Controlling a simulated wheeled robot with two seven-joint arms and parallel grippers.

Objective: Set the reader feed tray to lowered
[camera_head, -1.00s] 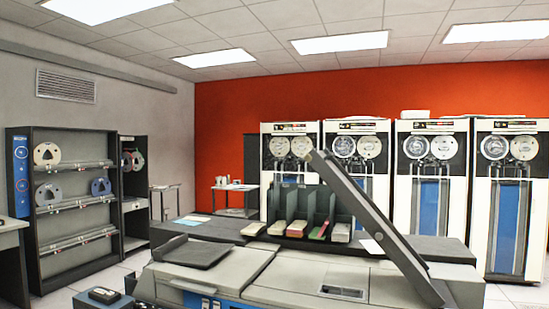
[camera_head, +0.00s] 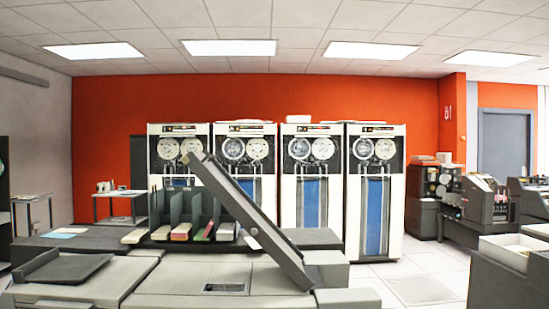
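A long dark grey tray (camera_head: 245,215) stands tilted on the light grey card machine (camera_head: 180,286) in the foreground. It looks like the reader feed tray, in a raised position. Its upper end points up and left, and its lower end is at the right of the machine top. Part of the card stackers (camera_head: 188,215) shows behind it. Neither of my grippers is in view.
A flat dark plate (camera_head: 62,269) lies on the machine's left. Several white tape cabinets (camera_head: 377,190) stand behind. At the right are dark machines (camera_head: 487,200) and a grey cabinet (camera_head: 495,285). Open floor (camera_head: 415,262) lies right of the card machine.

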